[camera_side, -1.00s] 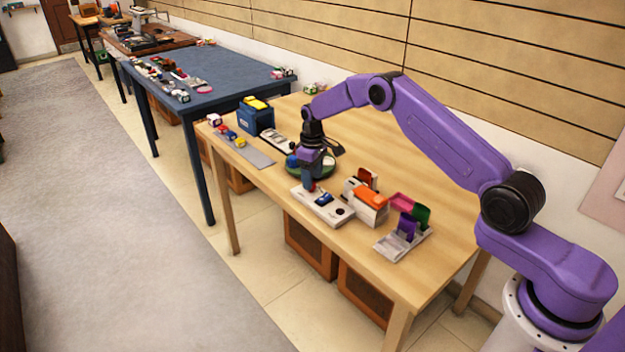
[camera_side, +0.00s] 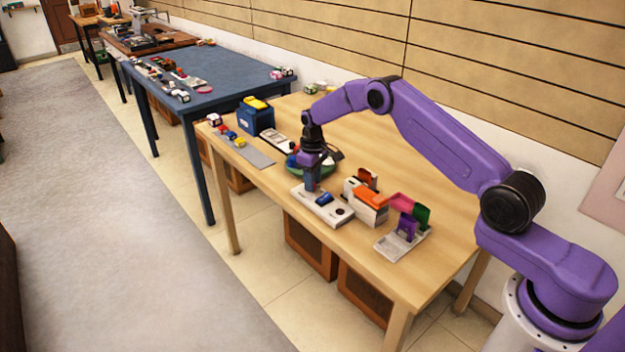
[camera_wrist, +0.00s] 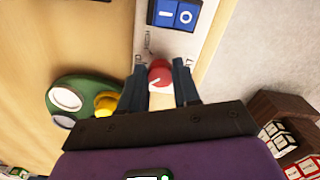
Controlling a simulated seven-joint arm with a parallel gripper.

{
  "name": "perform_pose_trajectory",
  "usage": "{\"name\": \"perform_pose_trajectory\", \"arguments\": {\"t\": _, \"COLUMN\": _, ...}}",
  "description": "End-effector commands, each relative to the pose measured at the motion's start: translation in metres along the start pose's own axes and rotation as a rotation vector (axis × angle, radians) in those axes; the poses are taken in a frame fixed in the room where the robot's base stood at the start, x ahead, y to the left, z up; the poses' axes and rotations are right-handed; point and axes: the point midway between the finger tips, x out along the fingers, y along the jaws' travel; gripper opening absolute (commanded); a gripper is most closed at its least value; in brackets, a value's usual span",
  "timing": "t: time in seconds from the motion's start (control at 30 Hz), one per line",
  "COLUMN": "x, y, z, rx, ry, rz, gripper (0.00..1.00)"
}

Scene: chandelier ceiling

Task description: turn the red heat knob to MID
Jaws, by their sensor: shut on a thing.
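The red heat knob (camera_wrist: 159,73) sits on a white panel (camera_wrist: 182,46), with a white mark on its face and small lettering around it that I cannot read clearly. My gripper (camera_wrist: 160,84) is shut on the knob, one finger on each side of it in the wrist view. In the side view my gripper (camera_side: 312,187) points down at the left end of the panel (camera_side: 328,207), and the knob is mostly hidden there. A blue rocker switch (camera_wrist: 176,14) marked I and O is on the same panel.
A green round base (camera_wrist: 82,105) with a yellow knob is close beside the panel. An orange-topped white box (camera_side: 366,204) and a stand with purple and green parts (camera_side: 404,240) are to its right. Bare wood (camera_side: 385,140) lies behind.

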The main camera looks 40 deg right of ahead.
Motion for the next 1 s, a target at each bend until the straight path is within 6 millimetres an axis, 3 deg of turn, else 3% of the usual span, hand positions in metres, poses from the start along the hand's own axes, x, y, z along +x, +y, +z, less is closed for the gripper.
{"name": "perform_pose_trajectory", "arguments": {"t": 1.0, "x": -0.0008, "y": -0.0029, "z": -0.0011, "rx": 0.689, "ry": 0.000, "rz": 0.000, "gripper": 0.01}}
